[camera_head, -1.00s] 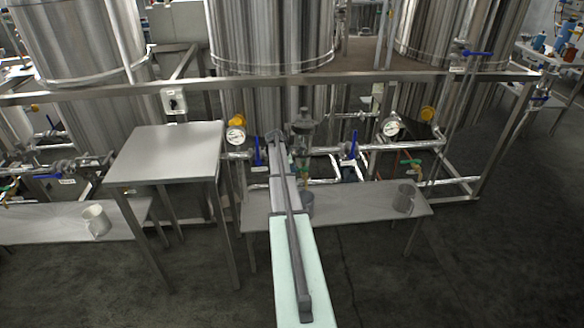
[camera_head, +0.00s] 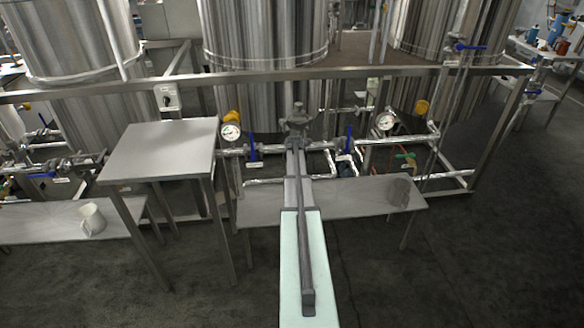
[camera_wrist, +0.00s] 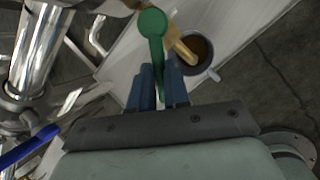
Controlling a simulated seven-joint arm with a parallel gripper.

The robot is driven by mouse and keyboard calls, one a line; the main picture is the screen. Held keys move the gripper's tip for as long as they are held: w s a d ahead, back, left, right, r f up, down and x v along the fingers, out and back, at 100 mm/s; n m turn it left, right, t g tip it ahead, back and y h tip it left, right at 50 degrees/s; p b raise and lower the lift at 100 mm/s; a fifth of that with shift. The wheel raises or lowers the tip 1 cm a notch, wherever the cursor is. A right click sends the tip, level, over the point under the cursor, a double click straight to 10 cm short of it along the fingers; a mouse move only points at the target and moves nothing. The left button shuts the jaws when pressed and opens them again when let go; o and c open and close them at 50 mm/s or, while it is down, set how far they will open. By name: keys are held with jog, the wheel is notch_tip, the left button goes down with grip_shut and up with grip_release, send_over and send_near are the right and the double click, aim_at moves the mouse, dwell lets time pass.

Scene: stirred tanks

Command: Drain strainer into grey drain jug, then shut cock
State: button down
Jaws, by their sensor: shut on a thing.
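In the wrist view, my gripper (camera_wrist: 158,88) is shut on the green cock handle (camera_wrist: 152,24), whose stem lies between the blue fingers. A brass spout (camera_wrist: 180,46) shows just right of the handle, over the mouth of a jug (camera_wrist: 212,72) with brown liquid in it. Whether liquid is running from the spout I cannot tell.
The low bench (camera_head: 350,197) runs under the pipes. Blue-handled valves stand left (camera_head: 252,148) and right (camera_head: 348,140) of the strainer. A taller steel table (camera_head: 160,150) is at left. A pale mug (camera_head: 92,220) stands on the left bench.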

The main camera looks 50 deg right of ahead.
jog(key=shift+s+d+n+t+y, duration=0.2)
jog(key=shift+s+n, duration=0.25)
jog(key=shift+n, duration=0.4)
jog(key=shift+s+d+n+t+y, duration=0.1)
jog(key=shift+s+n+t+y, duration=0.25)
jog(key=shift+n, duration=0.5)
jog(key=c, duration=1.1)
grip_release()
jog(key=shift+r, duration=0.1)
jog(key=v, duration=1.3)
jog(key=shift+s+r, duration=0.2)
jog(key=shift+r, duration=0.05)
